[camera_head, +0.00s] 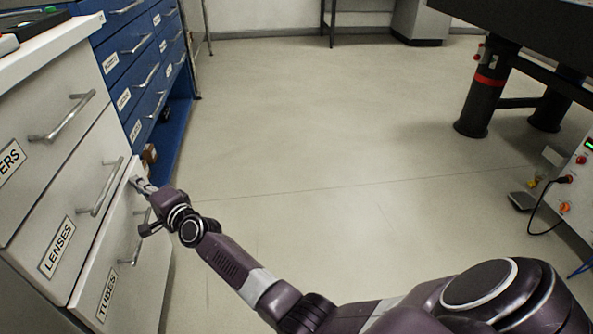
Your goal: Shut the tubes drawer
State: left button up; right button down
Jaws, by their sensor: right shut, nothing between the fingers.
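The tubes drawer (125,279) is the lowest white drawer at the left, with a "TUBES" label and a bar handle (134,250). Its front seems to stand out a little from the lenses drawer (62,222) above; how far I cannot tell. My right gripper (138,183) is shut and empty. Its fingertips are at the upper far corner of the tubes drawer's front, above the handle; whether they touch it I cannot tell. The gripper covers part of that front. My left gripper is out of view.
Blue drawers (137,60) stand beyond the white cabinet, with small brown objects (150,154) low beside them. A dark table leg (487,95) and an instrument box (577,185) with a cable are at the right. The middle floor (330,130) is clear.

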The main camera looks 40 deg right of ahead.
jog(key=shift+w+a, duration=0.45)
jog(key=shift+a, duration=0.3)
jog(key=shift+a+r, duration=0.15)
